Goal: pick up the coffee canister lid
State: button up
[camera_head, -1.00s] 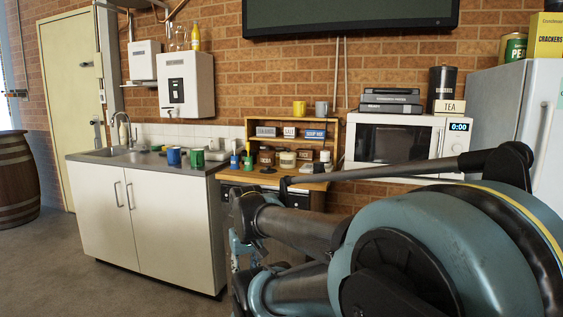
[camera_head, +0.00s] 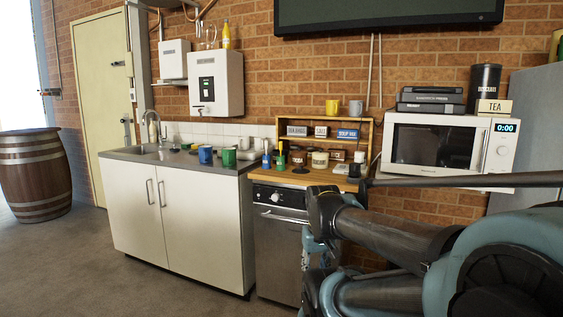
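On the wooden counter (camera_head: 322,178) stand small jars, among them a dark brown one (camera_head: 298,157) and one with a pale label (camera_head: 320,160). A flat dark disc (camera_head: 300,170) lies in front of them and may be the coffee canister lid, but it is too small to be sure. My arm reaches across the lower right, with its nearest links in front of the counter's right part. My gripper's fingers cannot be made out; the arm's far end lies low, below and in front of the counter.
A sink bench (camera_head: 185,215) holds a blue mug (camera_head: 205,155) and a green mug (camera_head: 229,157). A microwave (camera_head: 435,150) stands at right, with a tea box (camera_head: 494,107) on top. A barrel (camera_head: 33,173) stands far left. The floor before the bench is clear.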

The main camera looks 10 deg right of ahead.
aim_at(301, 170)
jog(key=z, duration=0.05)
jog(key=i, duration=1)
jog(key=z, duration=0.15)
